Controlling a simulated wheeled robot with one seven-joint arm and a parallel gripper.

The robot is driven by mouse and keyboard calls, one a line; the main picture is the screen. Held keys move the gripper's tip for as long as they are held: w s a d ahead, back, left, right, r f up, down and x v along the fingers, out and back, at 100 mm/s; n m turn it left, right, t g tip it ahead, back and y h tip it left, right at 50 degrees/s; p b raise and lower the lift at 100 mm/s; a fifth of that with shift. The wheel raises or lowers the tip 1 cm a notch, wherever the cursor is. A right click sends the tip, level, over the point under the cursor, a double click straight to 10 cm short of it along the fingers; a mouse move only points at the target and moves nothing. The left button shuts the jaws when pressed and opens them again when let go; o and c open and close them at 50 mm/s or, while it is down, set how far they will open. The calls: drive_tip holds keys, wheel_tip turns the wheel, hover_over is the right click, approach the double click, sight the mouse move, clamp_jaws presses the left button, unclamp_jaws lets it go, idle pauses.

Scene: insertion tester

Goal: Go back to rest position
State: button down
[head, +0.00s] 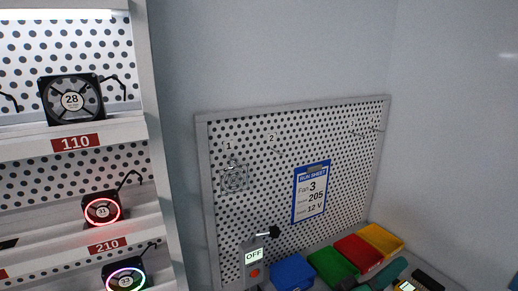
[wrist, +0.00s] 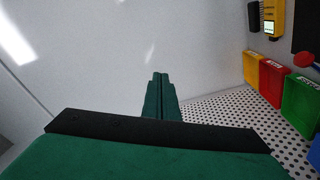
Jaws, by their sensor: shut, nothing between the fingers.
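My gripper (wrist: 158,90) is in the wrist view, with its green fingers together and nothing between them. It points over the perforated board toward a plain pale wall, clear of any object. In the head view, a green part of my arm shows at the bottom right, beside the coloured bins. The gripper's fingertips cannot be made out there.
A shelf (head: 75,146) with several fans stands at the left. A pegboard (head: 300,120) holds a run sheet (head: 311,192). A box reading OFF (head: 253,257) stands below it. Blue (head: 292,273), green (head: 333,266), red (head: 358,252) and yellow (head: 380,239) bins line the board's foot.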

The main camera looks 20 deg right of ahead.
drive_tip(key=w+a+f+n+t+y, duration=0.2)
drive_tip(key=w+a+f+n+t, duration=0.3)
drive_tip(key=w+a+n+t, duration=0.45)
drive_tip(key=s+a+f+n+t+y, duration=0.3)
drive_tip(key=a+f+t+y, duration=0.3)
drive_tip(key=a+f+y, duration=0.65)
drive_tip(key=s+a+f+m+y, duration=0.1)
drive_tip(key=s+a+f+m, duration=0.1)
drive_tip(key=s+a+f, duration=0.2)
drive_tip(key=s+a+f+m+g+y, duration=0.1)
drive_tip(key=s+a+f, duration=0.4)
drive_tip(key=s+a, duration=0.6)
drive_tip(key=s+a+f+m+g+y, duration=0.1)
drive_tip(key=s+a+f+m+y, duration=0.1)
drive_tip(key=s+a+f+m, duration=0.2)
drive_tip(key=s+a+m, duration=0.1)
drive_tip(key=s+a, duration=0.2)
drive_tip(key=s, duration=0.1)
drive_tip(key=shift+a+f, duration=0.2)
drive_tip(key=shift+f, duration=0.2)
drive_tip(key=shift+g+y, duration=0.25)
